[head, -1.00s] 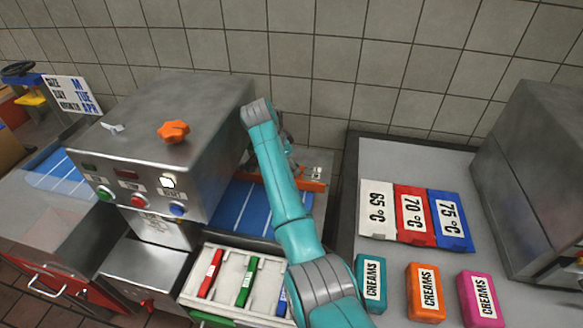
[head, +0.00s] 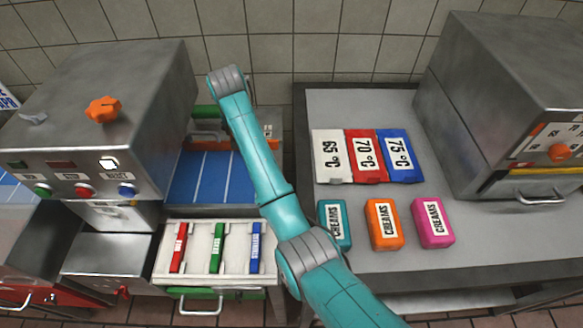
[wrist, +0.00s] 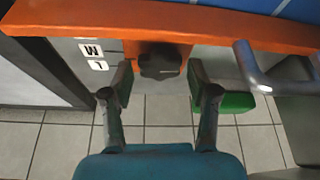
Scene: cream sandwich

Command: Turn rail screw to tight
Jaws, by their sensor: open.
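The rail screw (wrist: 160,62) is a dark lobed knob in the wrist view, under an orange rail (wrist: 225,24). My gripper (wrist: 158,92) is open, with one finger on each side and the tips near the knob's lower edge. The knob sits roughly centred between the fingers; I cannot tell if either touches it. White labels with black letters (wrist: 96,58) lie left of the knob. In the head view my arm hides the screw and gripper, beside the blue striped conveyor (head: 195,183).
A metal handle (wrist: 252,68) and a green block (wrist: 238,102) are right of the fingers in the wrist view. In the head view, the machine with an orange knob (head: 103,109) stands left; the grey table (head: 400,106) with temperature cards (head: 366,160) and cream packs (head: 384,224) is right.

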